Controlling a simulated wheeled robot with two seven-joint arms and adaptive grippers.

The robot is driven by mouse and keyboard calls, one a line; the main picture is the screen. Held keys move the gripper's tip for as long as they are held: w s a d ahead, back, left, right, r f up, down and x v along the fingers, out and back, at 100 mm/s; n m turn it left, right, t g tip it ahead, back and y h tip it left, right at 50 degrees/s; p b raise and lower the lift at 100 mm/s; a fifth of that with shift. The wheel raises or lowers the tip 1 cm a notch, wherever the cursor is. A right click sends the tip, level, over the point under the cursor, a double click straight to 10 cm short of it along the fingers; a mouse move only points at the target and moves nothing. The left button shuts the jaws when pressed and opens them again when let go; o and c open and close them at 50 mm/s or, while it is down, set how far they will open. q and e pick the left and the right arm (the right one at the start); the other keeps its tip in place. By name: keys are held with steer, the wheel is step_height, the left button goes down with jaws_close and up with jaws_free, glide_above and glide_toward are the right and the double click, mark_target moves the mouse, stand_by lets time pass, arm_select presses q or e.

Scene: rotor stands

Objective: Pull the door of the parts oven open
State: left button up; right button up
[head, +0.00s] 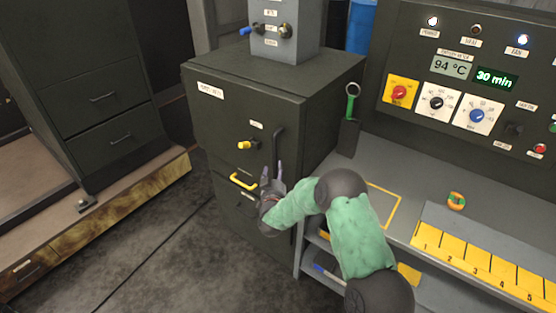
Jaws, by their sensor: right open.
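The dark green cabinet that looks like the parts oven (335,85) stands in the middle of the head view. Its front door (215,120) appears closed. A dark vertical bar handle (278,145) is on the door's right side, and a yellow knob (244,145) sits left of it. My right gripper (272,170) is open, fingers pointing up, in front of the door by the lower end of the bar handle. I cannot tell whether it touches the handle. Nothing shows between its fingers. My left gripper is not in view.
A yellow handle (243,181) is on the lower front, just left of my right gripper. A grey bench (375,165) with a control panel (470,60) stands at right. A drawer cabinet (100,110) stands at left. The floor (150,240) before the oven is clear.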

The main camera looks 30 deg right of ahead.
mark_target(276, 159)
steer(key=b+x, duration=0.1)
steer(key=x, duration=0.7)
steer(key=shift+w+d, duration=0.1)
steer(key=shift+c, duration=0.3)
jaws_close()
